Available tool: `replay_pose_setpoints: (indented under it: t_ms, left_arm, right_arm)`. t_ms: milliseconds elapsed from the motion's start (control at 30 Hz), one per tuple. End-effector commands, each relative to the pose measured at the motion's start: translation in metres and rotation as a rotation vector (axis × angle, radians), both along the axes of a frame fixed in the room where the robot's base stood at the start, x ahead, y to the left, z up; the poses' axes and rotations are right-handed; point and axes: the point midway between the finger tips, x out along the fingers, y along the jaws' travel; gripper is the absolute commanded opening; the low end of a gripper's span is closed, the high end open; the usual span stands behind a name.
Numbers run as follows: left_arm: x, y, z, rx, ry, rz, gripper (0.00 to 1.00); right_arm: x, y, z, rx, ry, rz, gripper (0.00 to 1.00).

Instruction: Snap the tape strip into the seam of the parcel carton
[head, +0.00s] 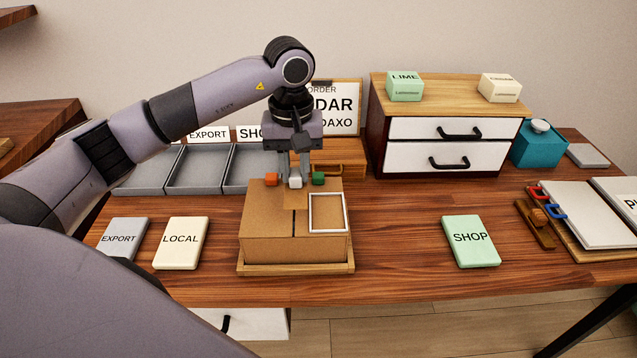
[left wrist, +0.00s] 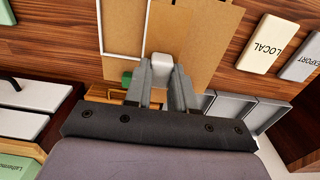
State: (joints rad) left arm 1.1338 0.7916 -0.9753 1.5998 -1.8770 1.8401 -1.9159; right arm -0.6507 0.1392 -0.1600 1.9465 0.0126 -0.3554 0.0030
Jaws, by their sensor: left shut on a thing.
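The parcel carton (head: 262,225) is a brown box on a wooden tray (head: 296,268) at the table's middle front. A dark seam (head: 294,222) runs along its top. A tan tape strip (head: 295,200) with a white grip block (head: 296,182) lies over the far part of the seam line. Whether it is seated cannot be told. My left gripper (head: 294,178) points down and is shut on the white block. The left wrist view shows the strip (left wrist: 172,32), the block (left wrist: 160,66) and the gripper (left wrist: 161,75). My right gripper is out of view.
An orange block (head: 271,179) and a green block (head: 318,178) flank the gripper closely. A white square outline (head: 328,229) marks the carton's top right. Grey trays (head: 195,170) stand behind left. EXPORT (head: 121,238), LOCAL (head: 181,243) and SHOP (head: 470,241) cards lie on the table.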

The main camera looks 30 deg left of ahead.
Motion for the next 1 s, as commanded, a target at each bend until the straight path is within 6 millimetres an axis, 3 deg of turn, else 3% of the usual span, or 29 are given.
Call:
replay_pose_setpoints:
  t_ms: [533,1000]
  left_arm:
    - [0.001,0.006,0.002,0.000,0.000,-0.002,0.00]
    - [0.000,0.006,-0.037,0.000,0.001,-0.001,0.00]
  right_arm:
    - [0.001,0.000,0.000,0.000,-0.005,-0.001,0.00]
    - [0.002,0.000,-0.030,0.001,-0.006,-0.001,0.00]
